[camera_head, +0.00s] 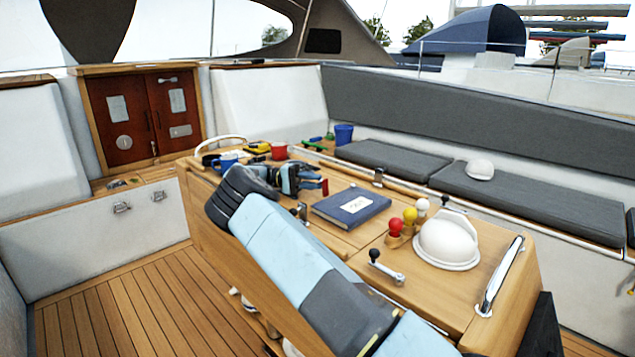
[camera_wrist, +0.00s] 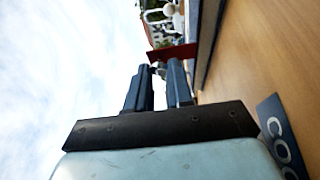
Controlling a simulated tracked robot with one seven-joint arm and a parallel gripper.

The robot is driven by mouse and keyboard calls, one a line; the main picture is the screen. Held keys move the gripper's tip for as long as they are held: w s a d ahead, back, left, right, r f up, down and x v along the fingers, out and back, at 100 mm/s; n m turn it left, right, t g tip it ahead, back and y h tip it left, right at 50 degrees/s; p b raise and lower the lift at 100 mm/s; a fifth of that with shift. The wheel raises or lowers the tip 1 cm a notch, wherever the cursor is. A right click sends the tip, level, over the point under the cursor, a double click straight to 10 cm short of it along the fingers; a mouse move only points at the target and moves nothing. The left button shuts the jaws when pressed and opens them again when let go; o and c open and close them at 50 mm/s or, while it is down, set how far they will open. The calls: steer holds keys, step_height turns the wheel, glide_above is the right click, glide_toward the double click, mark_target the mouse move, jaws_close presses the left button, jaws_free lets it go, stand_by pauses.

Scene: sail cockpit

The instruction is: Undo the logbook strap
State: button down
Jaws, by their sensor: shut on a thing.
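The dark blue logbook (camera_head: 349,206) lies flat on the wooden cockpit table, with a pale label on its cover. In the wrist view the edge of the logbook (camera_wrist: 209,35) stands to the right of the fingers. A red strap (camera_head: 325,187) shows at my fingertips, by the logbook's far left corner. In the wrist view the red strap (camera_wrist: 178,52) reaches from beside the logbook across the fingertips. My gripper (camera_head: 316,184) is shut on the strap; it also shows in the wrist view (camera_wrist: 160,68). The fingers partly hide how the strap is held.
A white dome (camera_head: 447,240) and red, yellow and white knobs stand right of the logbook. A metal handrail (camera_head: 500,275) edges the table. My arm covers the table's front left.

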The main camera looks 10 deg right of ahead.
steer(key=shift+f, duration=0.25)
steer(key=c, duration=1)
jaws_free()
steer(key=shift+r, duration=0.2)
steer(key=shift+r, duration=0.55)
steer(key=s+d+r, duration=0.1)
steer(key=s+r, duration=1)
steer(key=s, duration=0.3)
steer(key=shift+r, duration=0.3)
steer(key=shift+d, duration=0.1)
steer(key=shift+w, duration=0.1)
